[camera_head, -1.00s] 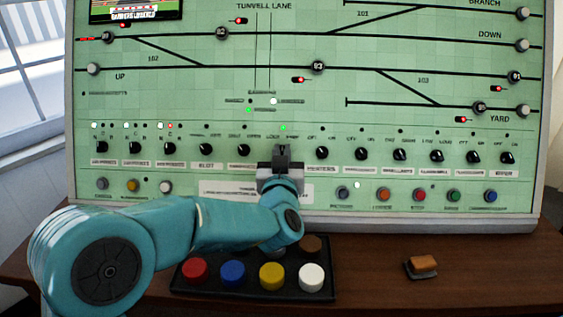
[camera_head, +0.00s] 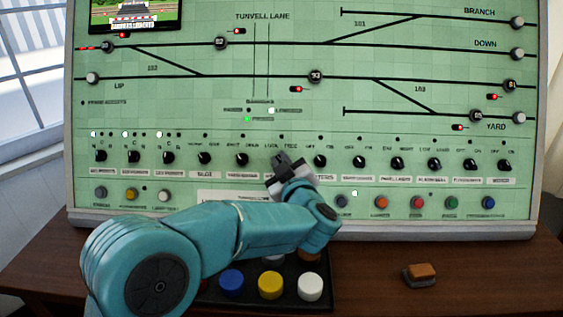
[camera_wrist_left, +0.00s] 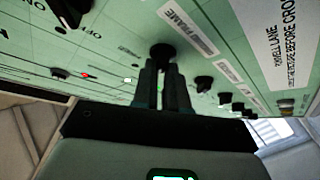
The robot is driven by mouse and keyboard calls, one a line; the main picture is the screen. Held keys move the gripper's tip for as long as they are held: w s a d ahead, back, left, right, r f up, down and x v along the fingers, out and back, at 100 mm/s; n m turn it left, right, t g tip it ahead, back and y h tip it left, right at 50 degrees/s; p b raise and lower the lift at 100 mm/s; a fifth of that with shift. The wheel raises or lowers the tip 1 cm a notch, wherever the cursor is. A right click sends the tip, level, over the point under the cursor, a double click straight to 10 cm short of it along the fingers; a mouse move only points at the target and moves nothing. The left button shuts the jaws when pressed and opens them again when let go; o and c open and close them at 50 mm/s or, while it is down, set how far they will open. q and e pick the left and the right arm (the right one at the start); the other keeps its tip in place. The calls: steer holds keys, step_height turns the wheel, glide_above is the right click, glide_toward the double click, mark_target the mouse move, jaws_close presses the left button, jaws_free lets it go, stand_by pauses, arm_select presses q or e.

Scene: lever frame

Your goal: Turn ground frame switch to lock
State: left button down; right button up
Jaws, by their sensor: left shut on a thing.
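The ground frame switch is a black knob (camera_wrist_left: 162,51) on the green panel, next to a label reading FRAME in the left wrist view. In the head view my left gripper (camera_head: 281,162) covers it, below the words LOCK and FREE. My left gripper's two dark fingers (camera_wrist_left: 165,82) are shut on the knob in the wrist view. The gripper is tilted, with its tips toward the upper left, on the LOCK side. The knob's exact pointer angle is hidden. My right gripper is in neither view.
Similar black knobs stand close on both sides, such as one to the left (camera_head: 242,160) and one to the right (camera_head: 320,161). Coloured push buttons (camera_head: 382,202) run below. A tray of large buttons (camera_head: 318,300) and an orange-brown block (camera_head: 420,272) are on the desk (camera_head: 470,270).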

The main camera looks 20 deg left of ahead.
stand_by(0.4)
arm_select(q)
steer(key=c, duration=1.2)
jaws_free()
steer(key=shift+o, duration=0.2)
steer(key=v, duration=1.6)
steer(key=shift+d+p, duration=0.1)
steer(key=shift+p, duration=0.2)
